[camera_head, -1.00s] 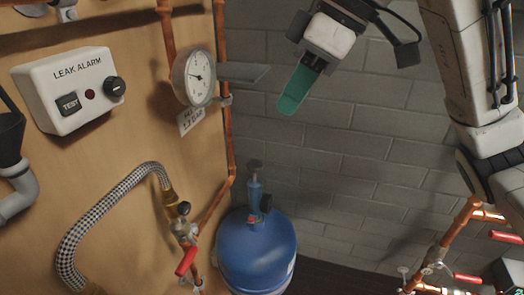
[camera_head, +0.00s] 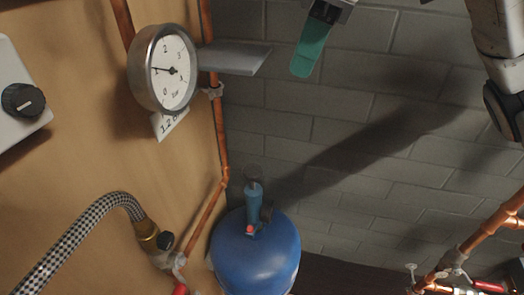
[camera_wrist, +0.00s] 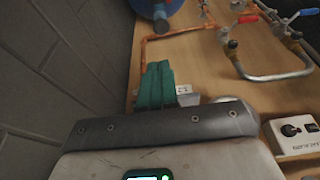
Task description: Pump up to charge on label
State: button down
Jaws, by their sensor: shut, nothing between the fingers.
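The round pressure gauge (camera_head: 165,68) hangs on the wooden panel, its needle pointing left, near the 1. A white label (camera_head: 170,123) below it shows "1.2"; the rest is partly hidden. The blue tank (camera_head: 255,258) stands at the lower middle, with a blue valve (camera_head: 253,200) on top. A braided hose (camera_head: 85,228) ends at a brass fitting (camera_head: 146,229). My gripper (camera_head: 306,58) has green fingers, shut and empty, up and right of the gauge, apart from it. The fingers also show in the wrist view (camera_wrist: 155,88).
A grey flat plate (camera_head: 235,57) juts right from beside the gauge. Copper pipe (camera_head: 219,125) runs down the panel edge. More copper pipes (camera_head: 487,235) are at lower right. A white box with a black knob (camera_head: 23,100) is at left. Open space lies before the block wall.

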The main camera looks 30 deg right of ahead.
aim_at(258, 169)
jog(key=shift+f, duration=0.1)
jog(key=b+x, duration=0.1)
jog(key=x, duration=1.9)
jog(key=shift+w+a, duration=0.1)
jog(key=shift+a, duration=0.05)
jog(key=shift+f+b, duration=1.3)
jog(key=shift+f, duration=0.75)
